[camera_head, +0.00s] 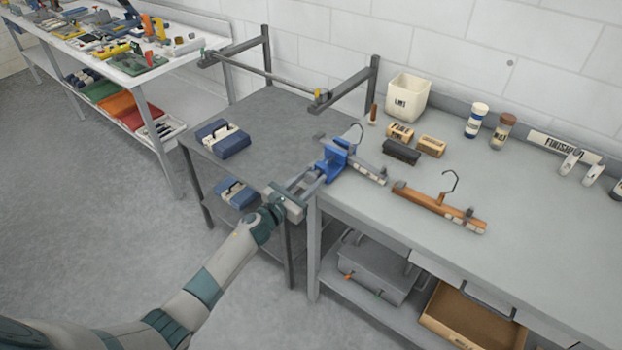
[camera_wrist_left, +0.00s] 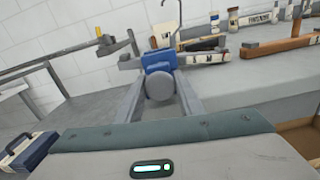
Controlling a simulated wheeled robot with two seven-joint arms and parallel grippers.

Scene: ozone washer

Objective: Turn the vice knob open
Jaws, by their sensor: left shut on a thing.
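A blue vice (camera_head: 333,160) is fixed at the left end of the workbench. It also shows in the left wrist view (camera_wrist_left: 158,60). Its round grey knob (camera_wrist_left: 160,86) faces my left wrist camera. My left gripper (camera_head: 312,183) reaches in from the front left, with one finger on each side of the knob in the left wrist view (camera_wrist_left: 160,98). It is shut on the knob. A grey hanger (camera_head: 368,172) with a hook sits at the vice; whether its jaws touch it is unclear. My right gripper is in neither view.
A wooden hanger (camera_head: 440,207) lies on the bench (camera_head: 540,220) to the right. A dark block (camera_head: 401,152), small boxes and a white bin (camera_head: 407,97) stand behind. A grey side table (camera_head: 270,125) holding a blue case (camera_head: 222,138) adjoins on the left.

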